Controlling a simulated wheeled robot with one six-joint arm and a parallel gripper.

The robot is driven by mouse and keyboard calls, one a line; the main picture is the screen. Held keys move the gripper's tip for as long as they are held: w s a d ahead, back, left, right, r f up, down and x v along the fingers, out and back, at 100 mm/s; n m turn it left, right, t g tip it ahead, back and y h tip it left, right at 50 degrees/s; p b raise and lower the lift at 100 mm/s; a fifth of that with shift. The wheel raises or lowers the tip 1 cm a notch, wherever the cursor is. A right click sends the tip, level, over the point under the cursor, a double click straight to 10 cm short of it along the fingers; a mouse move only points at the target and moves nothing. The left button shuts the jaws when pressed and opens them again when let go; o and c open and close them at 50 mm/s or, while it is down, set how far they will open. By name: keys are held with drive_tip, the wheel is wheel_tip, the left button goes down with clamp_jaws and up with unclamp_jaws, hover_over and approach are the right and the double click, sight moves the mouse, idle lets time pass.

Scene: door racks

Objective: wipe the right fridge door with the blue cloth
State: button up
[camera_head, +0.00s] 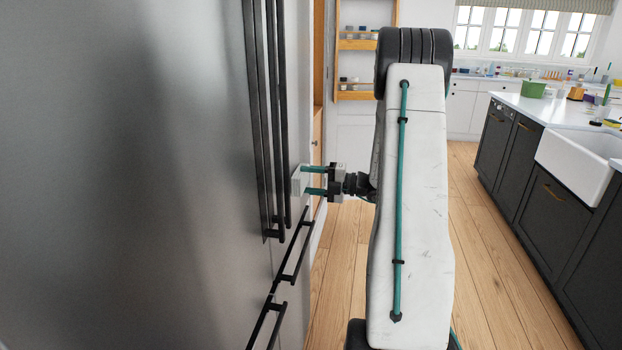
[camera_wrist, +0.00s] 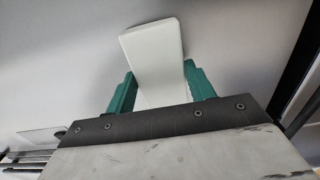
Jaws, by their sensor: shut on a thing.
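The right fridge door (camera_head: 298,90) is a steel panel just right of the tall dark handles. My gripper (camera_head: 312,181) reaches left to this door, with its teal fingers shut on a white, flat block-like thing (camera_head: 298,180). In the wrist view the white thing (camera_wrist: 152,48) stands out between the two teal fingers (camera_wrist: 160,92), with the grey door surface (camera_wrist: 60,60) behind it. It is at or very near the door; I cannot tell whether it touches. No blue cloth shows in either view.
Tall dark handles (camera_head: 268,110) run down the fridge left of my gripper, and lower drawer handles (camera_head: 292,250) stick out below. A dark bar shows at right in the wrist view (camera_wrist: 298,70). A counter with a white sink (camera_head: 580,160) stands right, beyond open wooden floor (camera_head: 490,250).

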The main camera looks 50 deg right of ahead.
drive_tip(key=s+a, duration=0.5)
drive_tip(key=a, duration=0.4)
idle(0.9)
drive_tip(key=shift+a, duration=0.1)
drive_tip(key=v, duration=0.6)
idle(0.3)
drive_tip(key=shift+v, duration=1.5)
